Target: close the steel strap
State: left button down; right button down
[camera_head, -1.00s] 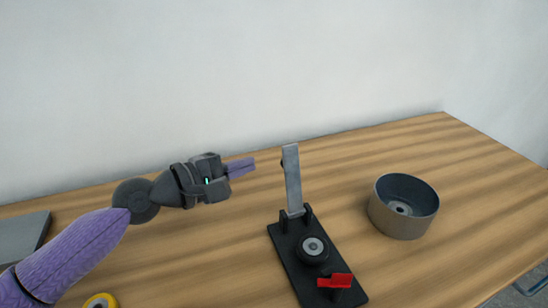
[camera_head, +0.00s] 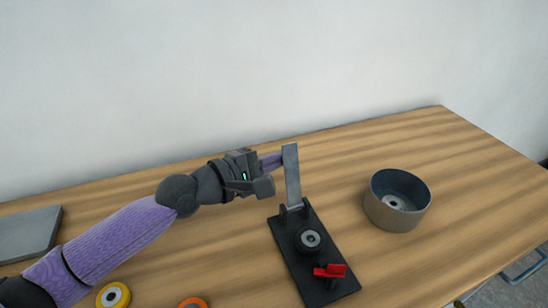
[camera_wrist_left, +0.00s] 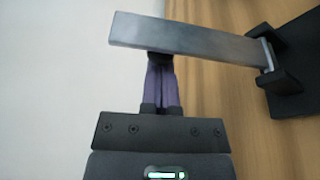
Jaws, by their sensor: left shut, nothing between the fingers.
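The steel strap (camera_head: 292,176) is a grey flat bar standing upright, hinged at the back end of a black base (camera_head: 322,283). The base carries a black roller (camera_head: 309,239) and a red lever (camera_head: 330,271). My left gripper (camera_head: 276,160) is shut and empty, with its purple fingertips right behind or beside the strap's upper part. In the left wrist view the strap (camera_wrist_left: 190,40) crosses in front of the tips of my left gripper (camera_wrist_left: 160,62) and partly hides them. I cannot tell whether they touch. My right gripper is not in view.
A grey round bowl (camera_head: 397,201) stands right of the base. A yellow roll (camera_head: 113,296) and an orange roll (camera_head: 193,303) lie at the front edge of the picture. A grey flat plate (camera_head: 29,233) lies at the left.

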pick_arm(q)
jog(key=shift+s+d+r+m, duration=0.1)
jog(key=shift+s+r+m, duration=0.15)
jog(key=shift+m, duration=0.05)
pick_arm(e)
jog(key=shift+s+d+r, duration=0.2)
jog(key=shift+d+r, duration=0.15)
